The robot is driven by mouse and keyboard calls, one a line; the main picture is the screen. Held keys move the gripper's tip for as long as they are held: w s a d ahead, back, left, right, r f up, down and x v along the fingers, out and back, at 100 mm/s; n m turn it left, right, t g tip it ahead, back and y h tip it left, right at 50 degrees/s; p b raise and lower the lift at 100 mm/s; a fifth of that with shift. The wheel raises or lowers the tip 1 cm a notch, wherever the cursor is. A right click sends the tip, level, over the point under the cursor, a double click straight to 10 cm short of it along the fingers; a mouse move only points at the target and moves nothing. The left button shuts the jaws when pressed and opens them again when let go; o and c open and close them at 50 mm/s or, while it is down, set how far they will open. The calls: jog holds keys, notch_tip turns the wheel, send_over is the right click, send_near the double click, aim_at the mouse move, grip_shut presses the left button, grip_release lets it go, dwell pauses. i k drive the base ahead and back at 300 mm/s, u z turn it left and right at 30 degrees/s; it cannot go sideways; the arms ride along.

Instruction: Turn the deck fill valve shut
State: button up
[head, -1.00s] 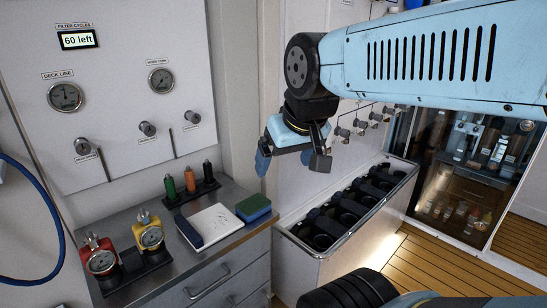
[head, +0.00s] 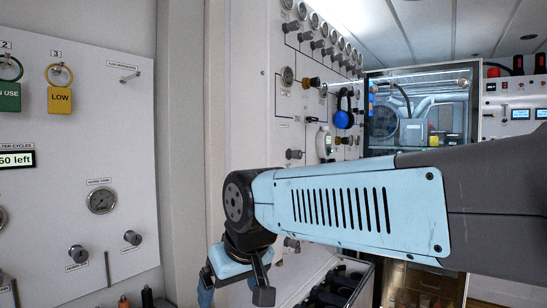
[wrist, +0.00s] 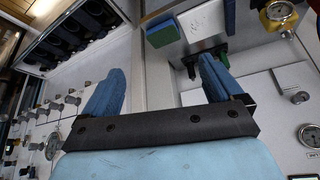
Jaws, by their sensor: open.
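My gripper (head: 235,285) hangs low in the head view, below the blue arm link. It is open and empty. In the wrist view its two blue fingers stand apart, with nothing between their tips (wrist: 162,72). Which knob is the deck fill valve I cannot tell, as most labels are too small to read. The left panel (head: 100,140) has grey knobs (head: 78,254) near its lower edge. The far wall panel (head: 258,110) carries rows of grey knobs (head: 294,154) and gauges. My arm hides the lower part of that panel.
A pressure gauge (head: 101,200) and hanging yellow LOW tag (head: 60,99) are on the left panel. Blue headphones (head: 344,116) hang on the far panel. The wrist view shows a blue-green sponge (wrist: 165,34) and a bin of dark cylinders (wrist: 85,22).

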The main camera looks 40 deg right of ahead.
aim_at(294, 154)
jog(key=u, duration=0.75)
jog(key=k, duration=1.25)
jog(key=z, duration=0.95)
jog(key=i, duration=1)
jog(key=u, duration=0.15)
